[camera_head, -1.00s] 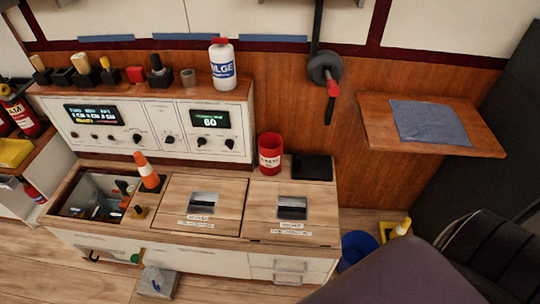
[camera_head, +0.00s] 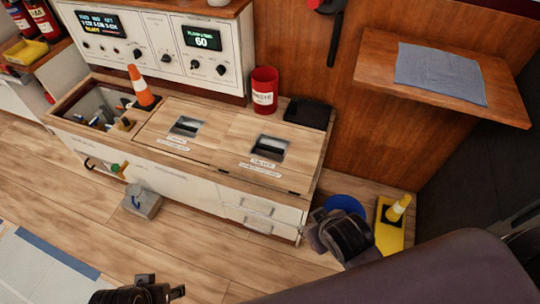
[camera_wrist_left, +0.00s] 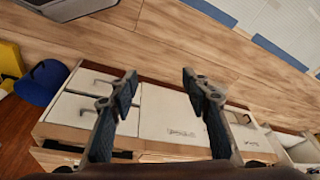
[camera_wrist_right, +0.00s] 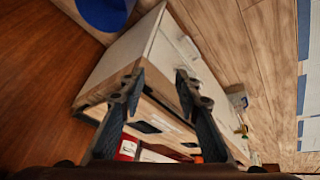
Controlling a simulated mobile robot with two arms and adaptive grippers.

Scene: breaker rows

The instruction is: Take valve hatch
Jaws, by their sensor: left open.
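Two wooden hatches lie closed, side by side, in the top of the low cabinet. The right hatch (camera_head: 268,149) and left hatch (camera_head: 185,127) each have a dark recessed handle and a white label too small to read surely. The right hatch's handle also shows between my fingers in the right wrist view (camera_wrist_right: 146,127). My right gripper (camera_head: 325,226) is open and empty by the cabinet's front right corner, apart from the hatches. My left gripper (camera_head: 165,288) is open and empty at the picture's bottom edge, over the floor in front of the cabinet.
A red cup (camera_head: 264,91) and black tray (camera_head: 309,113) stand behind the right hatch. An orange cone (camera_head: 141,88) stands beside the open compartment (camera_head: 92,104). A blue bin (camera_head: 345,205) and yellow sign (camera_head: 393,225) are right of the cabinet. A grey box (camera_head: 142,200) sits on the floor.

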